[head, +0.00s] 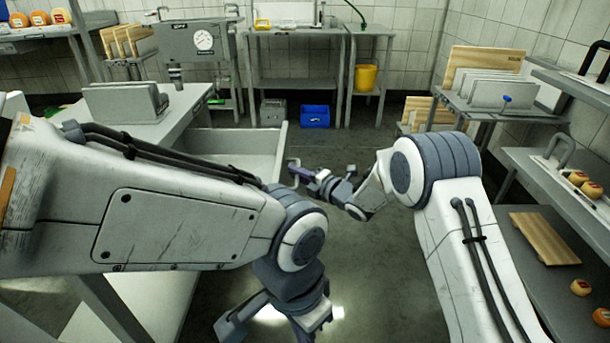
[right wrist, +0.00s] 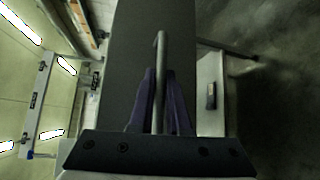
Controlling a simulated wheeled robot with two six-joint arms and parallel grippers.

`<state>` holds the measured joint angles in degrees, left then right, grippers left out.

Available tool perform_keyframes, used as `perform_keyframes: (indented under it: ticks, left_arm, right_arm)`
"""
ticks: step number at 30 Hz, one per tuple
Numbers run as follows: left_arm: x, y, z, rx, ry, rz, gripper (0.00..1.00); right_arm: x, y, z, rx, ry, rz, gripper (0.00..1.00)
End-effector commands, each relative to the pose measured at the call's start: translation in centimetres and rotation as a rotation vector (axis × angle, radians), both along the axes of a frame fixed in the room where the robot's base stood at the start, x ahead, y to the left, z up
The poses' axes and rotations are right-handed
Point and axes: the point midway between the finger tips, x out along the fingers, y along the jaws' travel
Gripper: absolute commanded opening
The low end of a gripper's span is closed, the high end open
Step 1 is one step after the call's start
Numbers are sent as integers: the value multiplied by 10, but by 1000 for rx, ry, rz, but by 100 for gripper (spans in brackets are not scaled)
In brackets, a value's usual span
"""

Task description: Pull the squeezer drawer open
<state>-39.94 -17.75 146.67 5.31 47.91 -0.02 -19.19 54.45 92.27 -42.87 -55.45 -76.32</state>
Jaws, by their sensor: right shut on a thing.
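The squeezer drawer (head: 240,142) is a pale metal box that sticks out from the grey counter at left centre in the head view. Its inside partly shows, so it stands at least partly open. My left arm hides its near side. The drawer's bar handle (head: 292,163) is on its right-hand end. My right gripper (head: 300,172) is shut on this handle. In the right wrist view the metal handle bar (right wrist: 160,75) runs between the two purple fingers (right wrist: 160,110). My left gripper (head: 272,322) hangs low over the floor, with its fingers apart and empty.
The grey counter (head: 185,105) bears a rack of pale boards (head: 125,102). A blue bin (head: 315,116) and a yellow bucket (head: 366,78) are at the back. Shelves with a wooden board (head: 543,238) and cheeses line the right. The floor (head: 350,250) between is clear.

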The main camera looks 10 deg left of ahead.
Motion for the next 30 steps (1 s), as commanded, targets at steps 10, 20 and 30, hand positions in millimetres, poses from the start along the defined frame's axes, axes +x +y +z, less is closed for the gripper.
perform_keyframes:
  ticks: [10,20,30]
  left_arm:
    - [0,0,0,0,0,0,0]
    - [0,0,0,0,0,0,0]
    - [0,0,6,0,0,0,0]
  right_arm:
    - [-2,3,-2,-3,2,10,0]
    - [-1,2,-1,-1,1,7,44]
    - [-14,-20,5,-1,3,3,44]
